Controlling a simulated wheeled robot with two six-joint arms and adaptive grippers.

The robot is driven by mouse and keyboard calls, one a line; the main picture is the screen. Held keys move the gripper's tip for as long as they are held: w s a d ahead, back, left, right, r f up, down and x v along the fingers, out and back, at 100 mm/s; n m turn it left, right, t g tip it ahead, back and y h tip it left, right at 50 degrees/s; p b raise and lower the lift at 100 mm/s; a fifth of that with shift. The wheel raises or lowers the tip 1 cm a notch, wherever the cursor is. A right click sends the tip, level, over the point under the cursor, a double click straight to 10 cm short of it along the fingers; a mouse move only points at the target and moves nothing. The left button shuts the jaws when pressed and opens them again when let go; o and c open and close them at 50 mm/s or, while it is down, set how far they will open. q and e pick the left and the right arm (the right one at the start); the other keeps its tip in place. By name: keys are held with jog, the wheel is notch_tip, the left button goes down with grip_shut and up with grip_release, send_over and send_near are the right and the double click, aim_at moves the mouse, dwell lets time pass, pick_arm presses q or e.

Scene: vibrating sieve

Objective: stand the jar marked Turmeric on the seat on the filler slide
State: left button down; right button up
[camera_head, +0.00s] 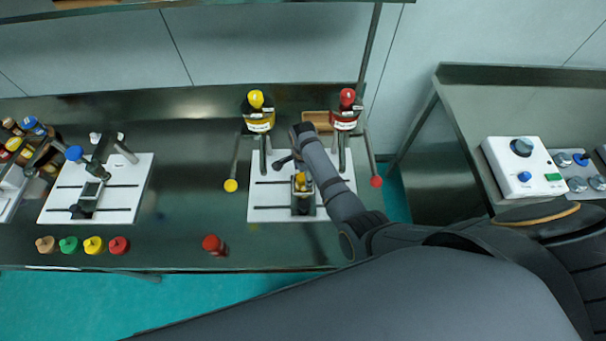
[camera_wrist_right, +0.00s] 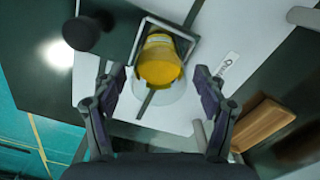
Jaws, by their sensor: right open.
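A jar with yellow contents (camera_head: 300,182) stands on the seat of the slide on the right-hand white filler base (camera_head: 266,208). In the right wrist view the yellow jar (camera_wrist_right: 160,60) shows inside a square metal frame; its label is not readable, so I cannot confirm Turmeric. My right gripper (camera_wrist_right: 160,80) is open, its fingers on either side of the line to the jar, with visible gaps and no contact. In the head view my right arm reaches over the filler and hides most of the gripper. My left gripper is out of view.
Yellow-capped (camera_head: 256,99) and red-capped (camera_head: 347,97) filler bottles rise behind the base. A wooden tray (camera_head: 318,118) lies at the back. A red-capped container (camera_head: 213,243) and several coloured caps (camera_head: 93,245) line the front edge. A second white station (camera_head: 125,195) stands left.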

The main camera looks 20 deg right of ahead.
pick_arm(q)
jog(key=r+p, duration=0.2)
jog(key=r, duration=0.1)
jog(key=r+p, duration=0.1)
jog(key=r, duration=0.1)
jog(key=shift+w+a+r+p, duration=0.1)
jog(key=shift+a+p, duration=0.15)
jog(key=shift+p, duration=0.05)
pick_arm(e)
notch_tip(320, 180, up, 11)
jog(key=shift+f, duration=0.2)
